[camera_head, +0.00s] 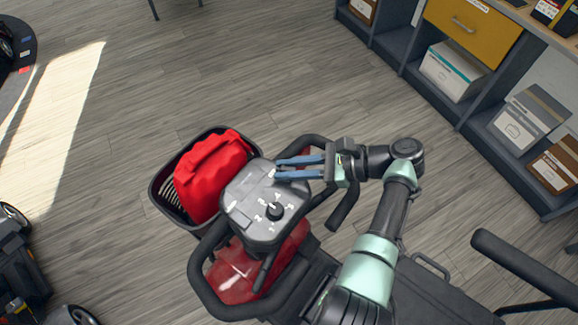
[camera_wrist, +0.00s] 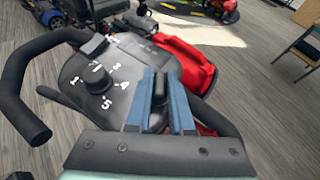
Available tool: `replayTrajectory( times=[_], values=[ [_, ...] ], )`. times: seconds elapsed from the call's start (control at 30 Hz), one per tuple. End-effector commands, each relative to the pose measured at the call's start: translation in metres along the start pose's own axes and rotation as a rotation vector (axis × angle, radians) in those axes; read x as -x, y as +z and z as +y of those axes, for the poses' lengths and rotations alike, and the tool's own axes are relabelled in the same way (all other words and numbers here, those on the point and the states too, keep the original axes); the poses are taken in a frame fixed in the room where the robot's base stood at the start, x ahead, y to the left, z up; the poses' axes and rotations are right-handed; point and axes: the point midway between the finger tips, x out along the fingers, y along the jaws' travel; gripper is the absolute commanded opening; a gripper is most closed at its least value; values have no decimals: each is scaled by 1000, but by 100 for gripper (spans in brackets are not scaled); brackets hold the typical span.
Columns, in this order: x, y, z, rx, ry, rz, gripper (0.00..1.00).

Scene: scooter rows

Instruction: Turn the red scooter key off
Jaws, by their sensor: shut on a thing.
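The red scooter (camera_head: 240,275) stands in the middle of the head view, with a grey control console (camera_head: 240,205) between its black handlebars. My gripper (camera_head: 279,168) is at the console's upper right edge, reaching in from the right. In the wrist view, its blue fingers (camera_wrist: 160,100) are shut on a dark upright piece, seemingly the key (camera_wrist: 158,88), at the console's edge. The fingers hide most of it, so its turn angle cannot be told. A round black dial (camera_head: 275,211) with white numbers sits on the console, apart from the fingers; it also shows in the wrist view (camera_wrist: 97,78).
A black basket (camera_head: 165,196) with a red bag (camera_head: 211,175) is at the scooter's front. Shelves with boxes (camera_head: 452,70) and a yellow drawer (camera_head: 470,30) stand at the upper right. Other scooters (camera_head: 20,265) are at the left edge. Floor above the scooter is clear.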

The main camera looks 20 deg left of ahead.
Motion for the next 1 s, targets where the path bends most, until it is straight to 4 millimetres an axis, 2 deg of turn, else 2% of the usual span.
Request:
replayTrajectory(
  times=[0.07, 0.1, 0.23, 0.53, 0.67, 0.77, 1.0],
  values=[
    [0, 0, 0, 1, 2, 2, 0],
    [0, 0, 0, 1, 2, 2, 25],
    [0, 0, 0, 0, 1, 2, 49],
    [1, 0, 0, 0, 0, 1, 50],
    [10, -1, 0, 0, -2, 1, 50],
    [26, -1, -1, 1, -4, 1, 50],
    [83, -2, -1, 2, -5, 2, 50]
  ],
)
